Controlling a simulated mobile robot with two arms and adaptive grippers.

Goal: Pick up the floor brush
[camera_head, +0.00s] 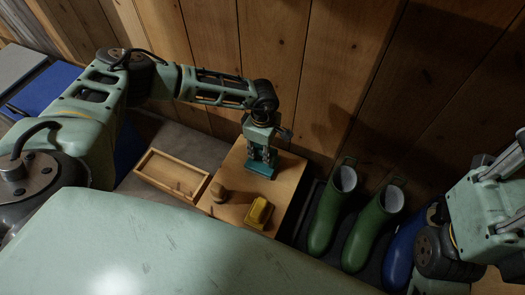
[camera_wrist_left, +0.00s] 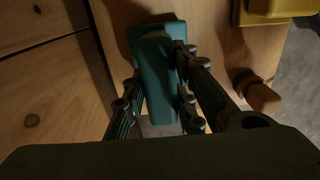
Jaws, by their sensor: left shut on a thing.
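The floor brush (camera_head: 258,170) looks like a teal block with a raised grip, on the small wooden table or box top (camera_head: 288,185) near the plank wall. My left gripper (camera_head: 262,150) comes down over it from above and is shut on it. In the left wrist view the teal brush (camera_wrist_left: 153,60) lies between the fingers of my left gripper (camera_wrist_left: 158,92), with finger pads on both sides. I cannot tell whether it is clear of the wood. My right arm shows at the right edge, but its gripper is not seen.
A yellow block-like item (camera_head: 259,212) and a wooden knob-shaped item (camera_head: 218,192) stand on the same top, close by. A shallow wooden tray (camera_head: 172,173) lies to its left. Green boots (camera_head: 330,213) and a blue boot (camera_head: 406,243) stand to its right. The plank wall (camera_head: 290,60) rises behind.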

